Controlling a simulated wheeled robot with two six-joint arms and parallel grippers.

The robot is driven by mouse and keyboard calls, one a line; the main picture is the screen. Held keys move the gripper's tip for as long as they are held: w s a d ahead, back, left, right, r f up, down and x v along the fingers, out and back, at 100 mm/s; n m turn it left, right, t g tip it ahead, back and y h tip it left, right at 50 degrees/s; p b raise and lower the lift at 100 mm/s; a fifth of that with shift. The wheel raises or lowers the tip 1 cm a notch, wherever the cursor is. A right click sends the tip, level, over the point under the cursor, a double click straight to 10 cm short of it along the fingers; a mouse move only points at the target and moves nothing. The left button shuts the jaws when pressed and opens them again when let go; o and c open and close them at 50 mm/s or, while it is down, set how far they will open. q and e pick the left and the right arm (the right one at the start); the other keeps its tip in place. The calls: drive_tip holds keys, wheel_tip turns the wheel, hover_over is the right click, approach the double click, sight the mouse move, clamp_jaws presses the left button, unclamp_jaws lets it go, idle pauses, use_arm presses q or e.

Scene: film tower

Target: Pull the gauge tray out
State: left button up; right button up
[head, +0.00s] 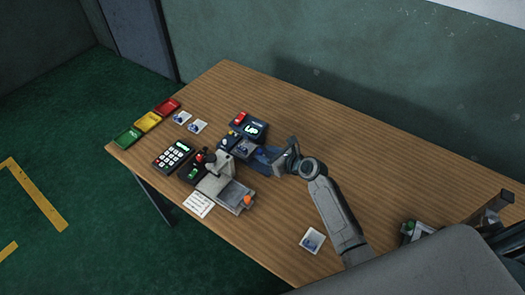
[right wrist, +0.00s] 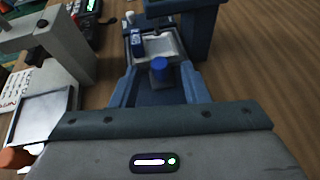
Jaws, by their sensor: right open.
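A dark blue unit with a lit display (head: 254,129) stands mid-table. A low blue tray (head: 243,148) lies at its front and holds a pale, picture-like piece. In the right wrist view the tray (right wrist: 152,45) shows that pale piece, with a small blue knob (right wrist: 159,68) at the near end. My right gripper (head: 266,156) is open at the tray's near end. In the right wrist view its two blue fingers (right wrist: 158,82) stand either side of the knob, and I see no grip on it. My left gripper is out of view.
A grey stand (head: 217,176) with a metal plate and orange knob (head: 248,200) is close on the left. A keypad (head: 173,155), a printed card (head: 199,204) and red, yellow and green trays (head: 148,121) lie further left. The table's right side is mostly clear.

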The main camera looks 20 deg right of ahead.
drive_tip(key=shift+x, duration=1.05)
drive_tip(key=shift+w+a, duration=0.1)
drive_tip(key=shift+w, duration=0.05)
drive_tip(key=shift+f, duration=0.1)
drive_tip(key=shift+c, duration=0.9)
clamp_jaws()
drive_tip(key=shift+s, duration=0.25)
drive_tip(key=s+d+p, duration=0.1)
drive_tip(key=s+d, duration=0.1)
drive_tip(key=s+d+p, duration=0.1)
drive_tip(key=s+d, duration=0.1)
drive_tip(key=s, duration=0.1)
drive_tip(key=shift+s+d+p, duration=0.15)
drive_tip(key=shift+d+p, duration=0.05)
drive_tip(key=shift+p, duration=0.2)
drive_tip(key=shift+s+d, duration=0.15)
drive_tip(key=shift+s, duration=0.05)
drive_tip(key=shift+f, duration=0.1)
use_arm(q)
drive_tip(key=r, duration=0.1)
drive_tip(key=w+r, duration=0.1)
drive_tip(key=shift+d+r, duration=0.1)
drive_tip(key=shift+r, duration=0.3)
use_arm(e)
drive_tip(key=shift+o, duration=0.9)
unclamp_jaws()
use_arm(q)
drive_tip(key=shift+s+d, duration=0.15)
use_arm(e)
drive_tip(key=shift+d, duration=0.1)
